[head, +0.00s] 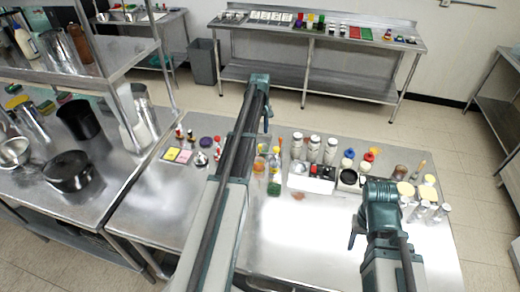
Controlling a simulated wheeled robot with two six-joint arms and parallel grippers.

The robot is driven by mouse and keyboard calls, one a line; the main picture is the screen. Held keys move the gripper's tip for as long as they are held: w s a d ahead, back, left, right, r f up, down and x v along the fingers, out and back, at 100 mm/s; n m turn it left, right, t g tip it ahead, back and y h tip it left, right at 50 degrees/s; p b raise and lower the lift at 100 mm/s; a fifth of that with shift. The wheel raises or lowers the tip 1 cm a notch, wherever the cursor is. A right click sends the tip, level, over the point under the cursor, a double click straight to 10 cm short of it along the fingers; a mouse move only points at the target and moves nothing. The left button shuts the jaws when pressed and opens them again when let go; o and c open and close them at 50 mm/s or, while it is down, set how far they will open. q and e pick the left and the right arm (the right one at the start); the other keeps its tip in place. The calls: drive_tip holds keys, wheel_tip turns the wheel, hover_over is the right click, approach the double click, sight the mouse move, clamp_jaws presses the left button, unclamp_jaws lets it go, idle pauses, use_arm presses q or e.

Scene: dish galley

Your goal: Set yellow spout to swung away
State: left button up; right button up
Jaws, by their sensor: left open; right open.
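I cannot make out a yellow spout for certain in the head view. Small yellow and orange items (274,170) stand on the near steel table just right of my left arm, too small to tell their shape. My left gripper (267,120) is open at the far end of my stretched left arm, over the floor gap beyond the near table. My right gripper (354,238) is open and empty over the right part of the near table, in front of the bottles.
The near steel table (285,235) has a clear front. White-capped jars (313,149), a white caddy (312,184) and yellow-lidded containers (405,190) crowd its back. Pots (69,172) stand on the left counter under a shelf. A long bench (320,38) lines the back wall.

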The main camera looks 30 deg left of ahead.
use_arm(q)
wheel_tip(320, 180, down, 8)
drive_tip(key=b, duration=0.6)
drive_tip(key=shift+r, duration=0.2)
drive_tip(key=shift+r, duration=0.1)
clamp_jaws()
idle(0.8)
